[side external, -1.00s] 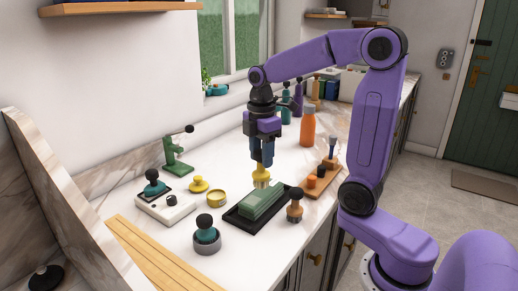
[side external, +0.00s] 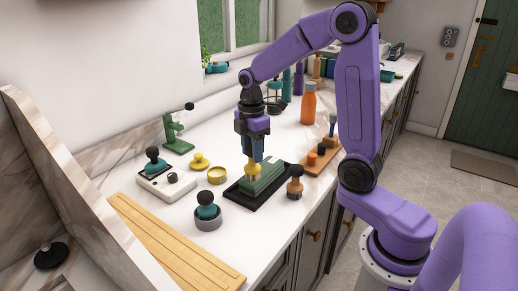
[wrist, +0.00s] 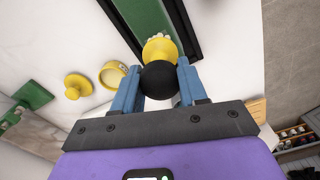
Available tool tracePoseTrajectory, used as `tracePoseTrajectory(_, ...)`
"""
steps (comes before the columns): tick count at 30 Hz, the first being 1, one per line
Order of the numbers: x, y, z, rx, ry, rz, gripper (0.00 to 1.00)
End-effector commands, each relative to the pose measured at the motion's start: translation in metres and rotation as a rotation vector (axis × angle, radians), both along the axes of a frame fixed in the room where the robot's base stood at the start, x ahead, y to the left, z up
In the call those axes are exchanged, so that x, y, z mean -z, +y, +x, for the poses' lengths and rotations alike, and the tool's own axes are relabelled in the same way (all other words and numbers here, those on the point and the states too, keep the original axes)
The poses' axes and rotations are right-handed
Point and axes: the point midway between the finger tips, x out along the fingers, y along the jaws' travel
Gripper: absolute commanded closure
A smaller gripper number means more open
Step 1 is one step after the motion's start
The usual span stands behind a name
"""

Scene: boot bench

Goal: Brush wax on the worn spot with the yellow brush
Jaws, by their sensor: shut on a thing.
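My gripper (side external: 255,157) is shut on the yellow brush (side external: 252,171), holding it upright with the bristles down. In the wrist view the brush's black knob (wrist: 159,80) sits between my fingertips, with its yellow collar (wrist: 160,48) beyond and pale bristles just showing. The brush is over the left part of a green stepped block (side external: 268,176), at or just above its surface; I cannot tell whether the bristles touch. The block lies in a black tray (side external: 243,196). The worn spot cannot be made out, and the brush covers part of the block.
A yellow tin (side external: 217,175) and a yellow knobbed piece (side external: 200,161) stand left of the tray. A dark-knobbed brush (side external: 295,183) stands close on its right. A teal piece in a grey cup (side external: 208,216) is in front. An orange bottle (side external: 308,106) stands behind.

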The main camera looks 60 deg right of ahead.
Motion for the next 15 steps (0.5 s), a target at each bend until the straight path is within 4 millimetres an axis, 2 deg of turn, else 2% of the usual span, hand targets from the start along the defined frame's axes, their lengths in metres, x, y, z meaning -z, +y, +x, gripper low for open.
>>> tracePoseTrajectory(9, -0.001, 0.0, 0.03, 0.0, 0.0, 0.0, 0.93)
tracePoseTrajectory(15, 0.0, 0.0, 0.008, 0.0, 0.0, 0.0, 0.93)
